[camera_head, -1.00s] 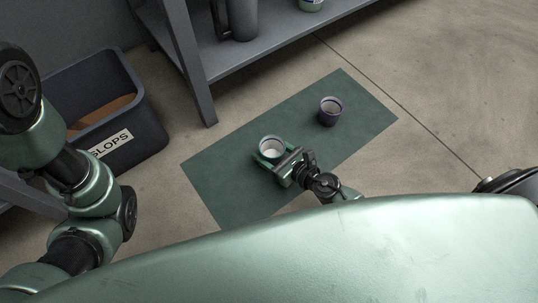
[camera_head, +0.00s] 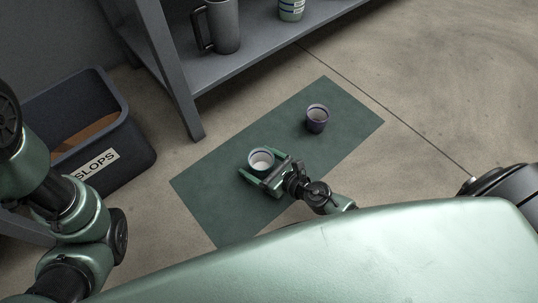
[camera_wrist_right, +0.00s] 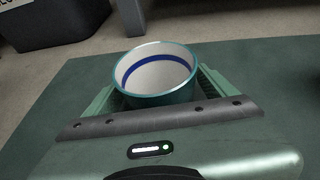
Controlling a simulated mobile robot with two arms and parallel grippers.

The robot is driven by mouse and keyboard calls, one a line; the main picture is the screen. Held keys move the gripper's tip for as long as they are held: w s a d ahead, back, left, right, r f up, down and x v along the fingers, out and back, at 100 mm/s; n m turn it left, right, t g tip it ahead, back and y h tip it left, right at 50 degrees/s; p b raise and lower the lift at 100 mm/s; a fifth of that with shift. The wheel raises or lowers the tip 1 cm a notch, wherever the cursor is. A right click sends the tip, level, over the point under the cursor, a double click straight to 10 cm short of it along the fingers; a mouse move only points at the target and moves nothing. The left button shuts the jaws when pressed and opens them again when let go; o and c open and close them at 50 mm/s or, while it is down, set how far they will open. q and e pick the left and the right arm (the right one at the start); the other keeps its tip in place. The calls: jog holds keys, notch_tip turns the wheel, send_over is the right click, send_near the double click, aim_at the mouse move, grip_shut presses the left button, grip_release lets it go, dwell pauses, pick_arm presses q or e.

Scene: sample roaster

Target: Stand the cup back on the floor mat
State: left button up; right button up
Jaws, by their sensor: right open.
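The teal cup (camera_head: 261,161), white inside with a blue band, stands upright on the green floor mat (camera_head: 215,195). It also shows in the wrist view (camera_wrist_right: 158,76), its mouth facing up. My right gripper (camera_head: 262,167) is open, with one finger on each side of the cup; a gap shows beside the left finger. The cup's lower part is partly hidden by the gripper. My left arm is at the left of the head view, but its gripper is out of the picture.
A dark purple cup (camera_head: 317,119) stands on the mat farther back to the right. A dark bin labelled SLOPS (camera_head: 135,150) is at the left. A grey shelf (camera_head: 225,66) with a dark jug (camera_head: 223,28) and a banded cup (camera_head: 291,9) is behind.

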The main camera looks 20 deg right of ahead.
jog(key=b+v, duration=0.2)
jog(key=v, duration=0.9)
jog(key=shift+f, duration=0.15)
jog(key=shift+s+d+r, duration=0.25)
jog(key=shift+s+r, duration=0.15)
jog(key=shift+s, duration=0.05)
